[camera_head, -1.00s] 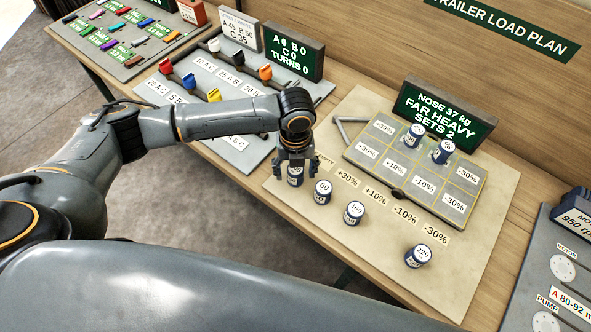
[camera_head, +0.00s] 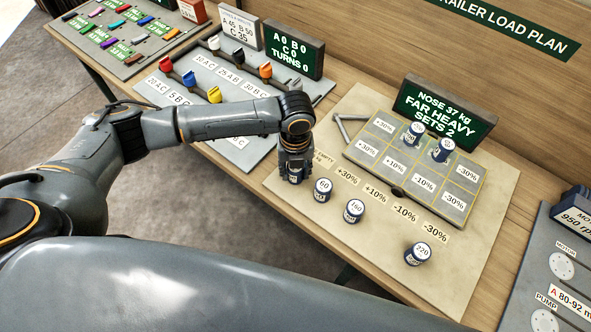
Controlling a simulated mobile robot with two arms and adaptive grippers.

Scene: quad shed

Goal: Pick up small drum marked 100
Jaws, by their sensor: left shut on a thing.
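My left gripper (camera_head: 296,174) points down at the left front of the pale load board (camera_head: 463,275) and is shut on a small dark blue drum (camera_head: 293,179). The drum stands upright at the board's surface, or very near it. The gripper hides most of it, and I cannot read its number. To its right stand a drum marked 60 (camera_head: 322,190), a drum marked 160 (camera_head: 354,211) and a drum marked 220 (camera_head: 417,254). Two more small drums (camera_head: 413,134) (camera_head: 441,151) stand on the grey grid, their marks too small to read. My right gripper is out of view.
The grey grid plate (camera_head: 409,179) lies behind the drums, with a dark "FAR HEAVY" sign (camera_head: 444,113) at its back. A grey bar bracket (camera_head: 345,132) lies behind my gripper. A coloured lever panel (camera_head: 205,103) is at the left, and a motor panel (camera_head: 560,290) at the right.

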